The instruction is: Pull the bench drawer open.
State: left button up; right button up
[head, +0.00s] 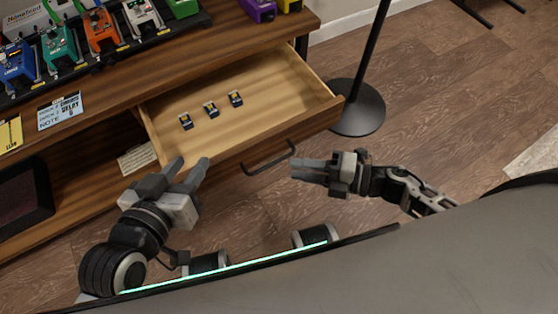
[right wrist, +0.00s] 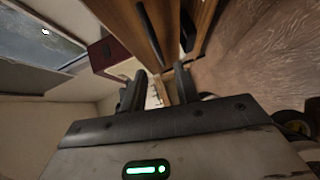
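The bench drawer (head: 295,112) is pulled out from the wooden bench (head: 225,45), its light wooden inside showing. Its dark bar handle (head: 268,165) sits on the drawer front. My right gripper (head: 294,169) is just right of the handle in the head view, apart from it as far as I can see. In the right wrist view its two fingers (right wrist: 158,92) stand apart with nothing clearly held. My left gripper (head: 191,163) is by the drawer's left front corner, fingers apart and empty. Whether it touches the drawer front I cannot tell.
Three small dark and yellow parts (head: 211,109) lie in the drawer. Several colored pedals (head: 103,33) stand on the bench top. A round black stand base (head: 357,107) is on the floor right of the drawer. Open wood floor (head: 440,90) lies further right.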

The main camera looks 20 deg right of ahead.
pick_arm(q)
jog(key=shift+a+f+p, duration=0.25)
jog(key=shift+f+p, duration=0.15)
jog(key=shift+f, duration=0.05)
pick_arm(e)
jog(key=v, duration=0.8)
jog(key=shift+d, duration=0.1)
